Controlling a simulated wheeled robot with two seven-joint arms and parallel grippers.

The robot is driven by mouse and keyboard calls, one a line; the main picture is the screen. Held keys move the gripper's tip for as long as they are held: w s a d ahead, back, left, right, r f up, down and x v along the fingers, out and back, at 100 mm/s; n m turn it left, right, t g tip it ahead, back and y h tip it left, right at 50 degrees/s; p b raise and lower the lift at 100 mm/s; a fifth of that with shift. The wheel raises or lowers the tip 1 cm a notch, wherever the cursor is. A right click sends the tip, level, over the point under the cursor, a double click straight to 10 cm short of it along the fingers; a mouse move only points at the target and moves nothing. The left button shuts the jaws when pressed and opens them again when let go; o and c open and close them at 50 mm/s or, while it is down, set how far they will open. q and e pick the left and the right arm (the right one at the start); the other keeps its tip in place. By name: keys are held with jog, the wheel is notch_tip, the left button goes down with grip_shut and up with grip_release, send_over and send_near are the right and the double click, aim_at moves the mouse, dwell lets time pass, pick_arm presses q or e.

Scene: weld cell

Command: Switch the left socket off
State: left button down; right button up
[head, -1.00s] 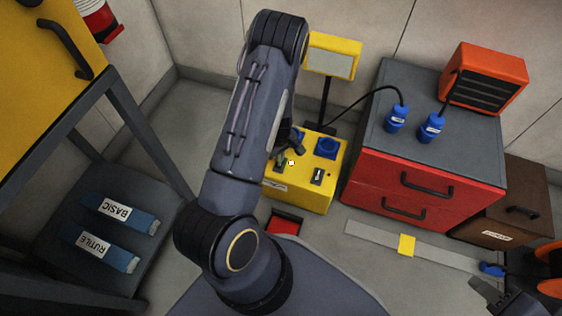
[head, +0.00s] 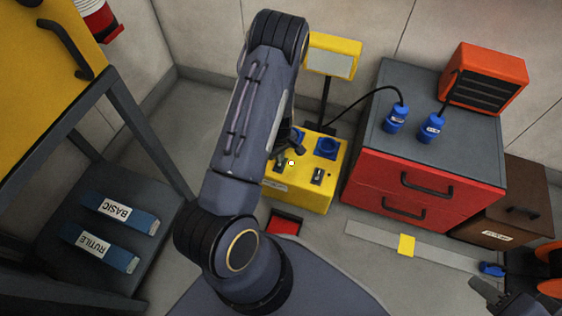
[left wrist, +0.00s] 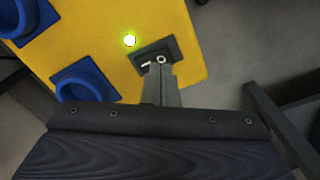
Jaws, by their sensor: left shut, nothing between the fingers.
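The yellow socket box (head: 300,197) stands on the floor, with two blue sockets on top. The right socket (head: 327,147) is clear; the left one (head: 298,133) is partly hidden by my left arm. The right switch (head: 318,176) is below the right socket. My left gripper (head: 282,159) is over the left switch, shut and empty. In the left wrist view its fingertips (left wrist: 161,72) are at the lower edge of the dark switch (left wrist: 155,51), seemingly touching it. A lamp (left wrist: 129,40) beside that switch glows green. My right gripper (head: 482,290) is partly visible at the lower right.
A red cabinet (head: 430,170) stands right of the box, with two blue plugs (head: 396,119) on its top. A yellow panel (head: 333,60) stands behind the box. A shelf (head: 60,225) with two blue packs is at the left. A grey floor strip (head: 375,238) lies in front.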

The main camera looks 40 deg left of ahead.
pick_arm(q)
jog(key=shift+f+b, duration=1.1)
jog(key=shift+f, duration=0.3)
dwell(0.8)
notch_tip(320, 180, up, 7)
jog(key=p, duration=0.5)
jog(key=shift+p, duration=0.4)
dwell(0.4)
